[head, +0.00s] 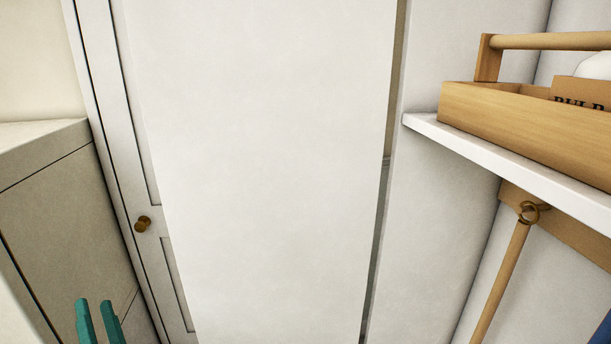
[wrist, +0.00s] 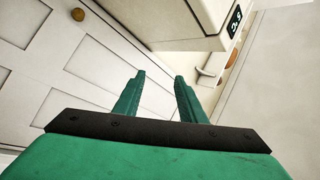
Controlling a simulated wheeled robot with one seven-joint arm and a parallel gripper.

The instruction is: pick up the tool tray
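A wooden tray (head: 525,122) with a round bar handle (head: 550,41) sits on a white shelf (head: 560,172) at the upper right of the head view. Its right end is cut off by the picture edge. My gripper (head: 97,308) shows as two teal fingers at the lower left of the head view, far from the tray. In the wrist view my gripper (wrist: 159,80) has its two fingers apart with nothing between them. The tray is not in the wrist view.
A box marked "BULB" (head: 580,95) stands in the tray. Below the shelf, a wooden handle (head: 503,280) hangs from a hook. A plain white panel (head: 265,170) fills the middle.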

